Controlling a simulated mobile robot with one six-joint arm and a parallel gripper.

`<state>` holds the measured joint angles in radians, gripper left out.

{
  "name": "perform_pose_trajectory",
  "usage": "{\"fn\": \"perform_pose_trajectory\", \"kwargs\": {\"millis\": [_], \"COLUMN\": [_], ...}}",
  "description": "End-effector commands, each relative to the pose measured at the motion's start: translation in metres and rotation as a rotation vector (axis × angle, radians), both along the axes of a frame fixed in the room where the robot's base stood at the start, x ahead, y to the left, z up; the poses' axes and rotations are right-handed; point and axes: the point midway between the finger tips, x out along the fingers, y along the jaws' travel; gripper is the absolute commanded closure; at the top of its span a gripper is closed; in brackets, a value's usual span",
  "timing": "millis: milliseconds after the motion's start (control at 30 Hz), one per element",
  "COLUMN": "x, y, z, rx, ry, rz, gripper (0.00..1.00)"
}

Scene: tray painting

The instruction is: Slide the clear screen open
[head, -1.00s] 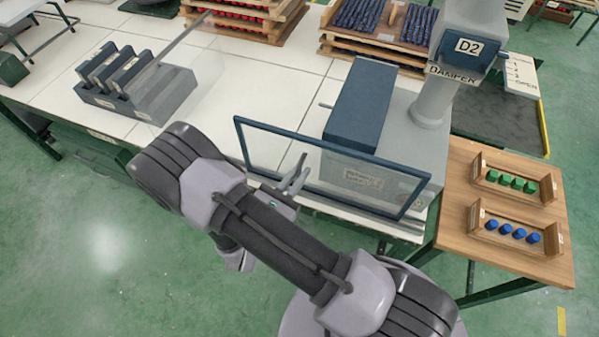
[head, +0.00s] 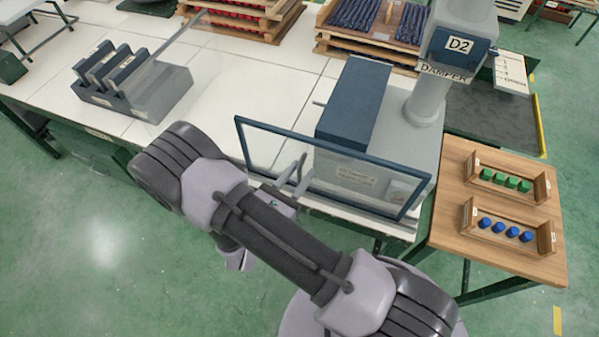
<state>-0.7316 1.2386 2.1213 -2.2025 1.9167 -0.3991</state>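The clear screen (head: 399,216) is a see-through pane in a dark blue frame. It stands upright at the table's front edge, across the front of the grey machine (head: 405,148) with the blue box (head: 352,105). It reaches left past the machine, over bare table. My gripper (head: 295,172) is at the lower left part of the screen, with its light grey fingers up against the pane area. Whether the fingers are closed on a handle there is too small to tell. My arm crosses below and left of the screen.
A wooden side table (head: 450,215) with green and blue pieces in two holders stands to the right. A grey rack (head: 150,100) is at the left on the white table. Stacked wooden trays (head: 375,52) stand behind. White table top lies free between rack and machine.

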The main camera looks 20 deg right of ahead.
Motion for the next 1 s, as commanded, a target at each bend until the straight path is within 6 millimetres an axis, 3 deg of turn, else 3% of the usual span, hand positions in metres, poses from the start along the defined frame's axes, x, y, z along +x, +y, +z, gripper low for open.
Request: {"fn": "perform_pose_trajectory", "kwargs": {"millis": [167,267,700,1000], "x": [-0.003,-0.014,-0.102,-0.118], "y": [0.004,0.018,0.112,0.128], "z": [0.000,0.001,0.000,0.000], "rx": [0.000,-0.001,0.002,-0.001], "ry": [0.001,0.001,-0.001,0.001], "rz": [0.002,0.006,0.004,-0.001], "gripper": [0.66,0.66,0.66,0.66]}}
